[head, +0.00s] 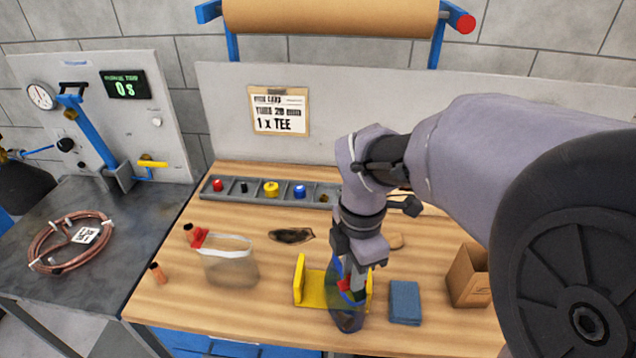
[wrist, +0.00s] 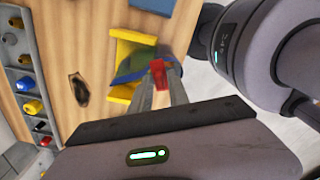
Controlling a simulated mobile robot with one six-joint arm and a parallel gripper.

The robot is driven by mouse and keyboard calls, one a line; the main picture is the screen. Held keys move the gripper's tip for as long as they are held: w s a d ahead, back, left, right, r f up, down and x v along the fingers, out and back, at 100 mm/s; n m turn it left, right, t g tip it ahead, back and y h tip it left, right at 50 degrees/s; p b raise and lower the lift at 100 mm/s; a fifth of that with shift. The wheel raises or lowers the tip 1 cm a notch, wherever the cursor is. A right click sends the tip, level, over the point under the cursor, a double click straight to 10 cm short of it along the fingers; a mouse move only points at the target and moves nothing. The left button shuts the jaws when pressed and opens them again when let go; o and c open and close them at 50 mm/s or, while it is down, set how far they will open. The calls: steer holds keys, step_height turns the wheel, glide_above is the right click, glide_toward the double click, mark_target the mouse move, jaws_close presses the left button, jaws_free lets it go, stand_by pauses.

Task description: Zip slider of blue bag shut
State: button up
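The blue bag (head: 348,320) is see-through and stands at the yellow holder (head: 313,290) near the table's front edge. Its red slider (head: 344,285) shows at the bag's top, at my fingertips. In the wrist view the blue bag (wrist: 134,66) lies beyond the fingers, with the yellow holder (wrist: 122,95) around it. The red slider (wrist: 160,76) sits between the fingertips there. My gripper (head: 354,284) points down over the bag and appears shut on the red slider. The fingers hide part of the bag's top edge, so how far it is closed cannot be told.
A clear bag (head: 229,264) with a red slider (head: 200,238) stands to the left. A blue block (head: 405,302) and a cardboard box (head: 468,277) are to the right. A grey parts tray (head: 250,198) and a dark item (head: 291,235) lie behind. The front left table is mostly clear.

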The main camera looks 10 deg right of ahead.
jaws_close()
stand_by(1.2)
